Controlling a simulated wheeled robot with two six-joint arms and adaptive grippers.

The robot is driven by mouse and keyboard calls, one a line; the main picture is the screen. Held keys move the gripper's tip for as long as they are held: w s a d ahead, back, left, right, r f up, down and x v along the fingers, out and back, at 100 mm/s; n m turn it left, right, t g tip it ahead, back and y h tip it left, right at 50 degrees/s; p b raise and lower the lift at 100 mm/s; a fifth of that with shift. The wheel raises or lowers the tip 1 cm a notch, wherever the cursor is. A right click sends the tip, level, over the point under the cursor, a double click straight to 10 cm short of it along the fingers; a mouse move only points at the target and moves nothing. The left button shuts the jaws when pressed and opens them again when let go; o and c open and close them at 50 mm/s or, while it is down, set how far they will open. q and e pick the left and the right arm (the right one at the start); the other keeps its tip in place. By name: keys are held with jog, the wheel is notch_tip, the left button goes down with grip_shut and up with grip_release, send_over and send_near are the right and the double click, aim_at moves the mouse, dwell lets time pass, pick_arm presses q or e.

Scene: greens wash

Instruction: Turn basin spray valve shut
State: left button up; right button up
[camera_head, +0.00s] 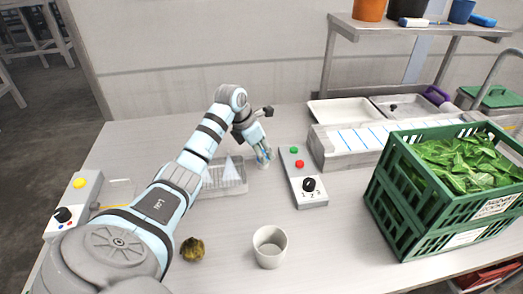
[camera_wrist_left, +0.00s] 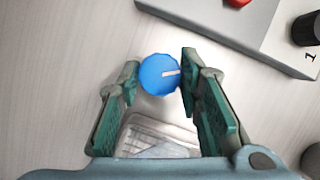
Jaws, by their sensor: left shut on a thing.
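The basin spray valve shows as a round blue knob (camera_wrist_left: 156,78) in the left wrist view. A white mark on it points toward the right finger. My left gripper (camera_wrist_left: 160,66) has its two green-padded fingers on either side of the knob and is shut on it. In the head view my left gripper (camera_head: 262,156) reaches down to the table between the wire tray and the control box. The knob is mostly hidden by the fingers there. My right gripper is not in view.
A grey control box (camera_head: 298,170) with buttons and a black dial stands right of the gripper. A wire tray (camera_head: 236,186) lies left of it. A green crate (camera_head: 395,215) of leaves, a white cup (camera_head: 269,247) and a brownish-green clump (camera_head: 193,249) are nearby.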

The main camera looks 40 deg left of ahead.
pick_arm(q)
jog(key=m+h, duration=0.1)
jog(key=m, duration=0.1)
jog(key=shift+w+m, duration=0.1)
jog(key=shift+m, duration=0.3)
jog(key=shift+a+m+g+h, duration=0.1)
jog(key=shift+m+g+h, duration=0.25)
jog(key=shift+m, duration=0.55)
jog(key=shift+w+f+m+g+h+b, duration=0.1)
jog(key=shift+m+g+h+b, duration=0.25)
jog(key=shift+m+b, duration=0.65)
jog(key=shift+m+g+b, duration=0.5)
jog(key=shift+m+b, duration=0.35)
jog(key=shift+m, duration=0.65)
jog(key=o, duration=1.2)
jog(key=shift+c, duration=0.2)
